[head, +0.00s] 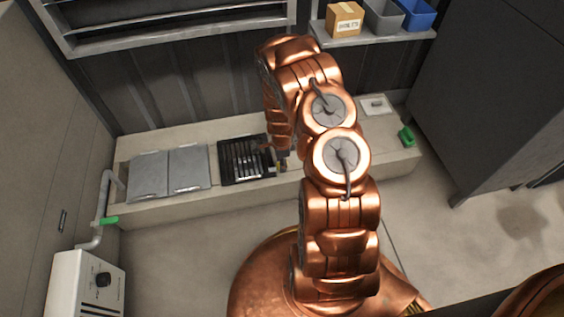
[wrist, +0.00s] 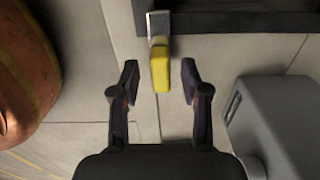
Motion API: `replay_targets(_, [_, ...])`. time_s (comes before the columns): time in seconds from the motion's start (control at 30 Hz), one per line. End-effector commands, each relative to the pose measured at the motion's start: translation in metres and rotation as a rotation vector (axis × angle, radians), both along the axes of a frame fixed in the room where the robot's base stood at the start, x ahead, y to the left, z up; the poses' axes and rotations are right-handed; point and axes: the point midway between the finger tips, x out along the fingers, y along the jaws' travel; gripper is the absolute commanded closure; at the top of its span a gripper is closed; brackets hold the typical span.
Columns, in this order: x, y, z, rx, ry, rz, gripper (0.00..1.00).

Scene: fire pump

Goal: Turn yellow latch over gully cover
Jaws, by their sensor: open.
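The yellow latch (wrist: 160,68) shows in the wrist view, hanging from a grey metal bracket (wrist: 158,22) at the edge of a dark frame. My gripper (wrist: 160,82) is open, with one finger on each side of the latch and a gap on both sides. In the head view the black slatted gully cover (head: 243,160) lies on the concrete ledge. My gripper (head: 282,160) is at the cover's right edge there, partly hidden by my arm. A small bit of yellow shows beside it.
Two grey panels (head: 168,173) lie left of the cover on the ledge (head: 200,204). A pipe with a green handle (head: 110,220) is at the left end. A green item (head: 406,137) is at the right end. A shelf (head: 375,38) holds a box and bins. Floor in front is clear.

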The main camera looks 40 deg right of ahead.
Motion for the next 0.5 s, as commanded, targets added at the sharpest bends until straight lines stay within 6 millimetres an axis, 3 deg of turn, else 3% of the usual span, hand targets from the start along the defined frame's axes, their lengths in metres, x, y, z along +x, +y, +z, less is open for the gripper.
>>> replay_targets(0.17, [0.0, 0.0, 0.008, 0.0, -0.001, 0.0, 0.54])
replay_targets(0.5, [0.002, -0.001, 0.052, -0.003, -0.004, 0.0, 0.54])
